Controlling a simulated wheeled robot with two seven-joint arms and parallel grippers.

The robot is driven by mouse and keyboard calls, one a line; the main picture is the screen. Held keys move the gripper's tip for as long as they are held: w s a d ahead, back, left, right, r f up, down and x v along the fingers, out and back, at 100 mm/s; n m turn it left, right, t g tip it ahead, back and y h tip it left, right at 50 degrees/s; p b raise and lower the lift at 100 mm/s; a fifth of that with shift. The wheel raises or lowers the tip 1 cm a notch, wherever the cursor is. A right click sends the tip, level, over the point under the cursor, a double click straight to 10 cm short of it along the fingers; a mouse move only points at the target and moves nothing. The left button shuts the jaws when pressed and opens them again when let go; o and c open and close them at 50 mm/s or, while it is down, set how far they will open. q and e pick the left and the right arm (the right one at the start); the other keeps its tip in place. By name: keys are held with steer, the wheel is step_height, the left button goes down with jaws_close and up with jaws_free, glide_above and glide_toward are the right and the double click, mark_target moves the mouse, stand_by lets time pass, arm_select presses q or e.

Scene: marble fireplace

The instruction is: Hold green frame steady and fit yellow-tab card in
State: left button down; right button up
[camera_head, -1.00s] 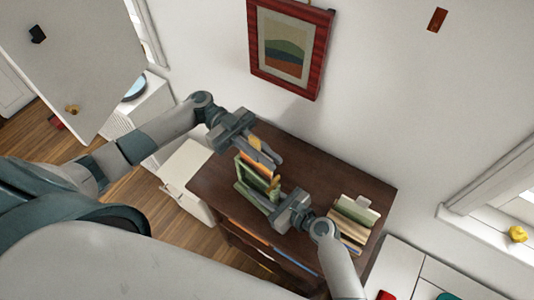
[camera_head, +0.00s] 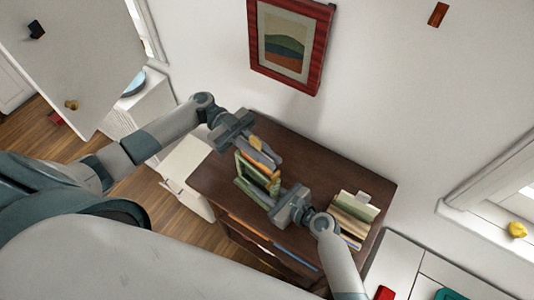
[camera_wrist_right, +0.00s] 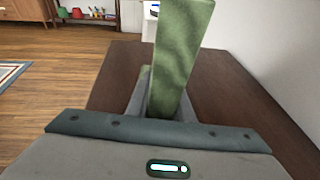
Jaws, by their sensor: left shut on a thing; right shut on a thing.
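The green frame (camera_head: 243,181) stands upright on the dark wooden desk, in the middle of the head view. My right gripper (camera_head: 274,204) is shut on its lower right side. In the right wrist view the green frame (camera_wrist_right: 183,45) rises from between the fingers. My left gripper (camera_head: 264,158) is shut on the card with the yellow tab (camera_head: 255,141), at the top of the frame. The card's colored face (camera_head: 259,171) shows close against the frame opening, partly hidden by the fingers. I cannot tell how deep it sits.
The dark desk top (camera_head: 310,160) is clear behind the grippers. A rack of cards (camera_head: 355,214) stands at the desk's right side, near my right arm. A red-framed picture (camera_head: 322,50) hangs on the wall behind.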

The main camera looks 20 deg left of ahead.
arm_select(q)
steer(key=shift+f, duration=1.85)
steer(key=shift+r, duration=0.15)
steer(key=shift+r, duration=3.7)
steer(key=shift+f, duration=1.7)
stand_by(0.6)
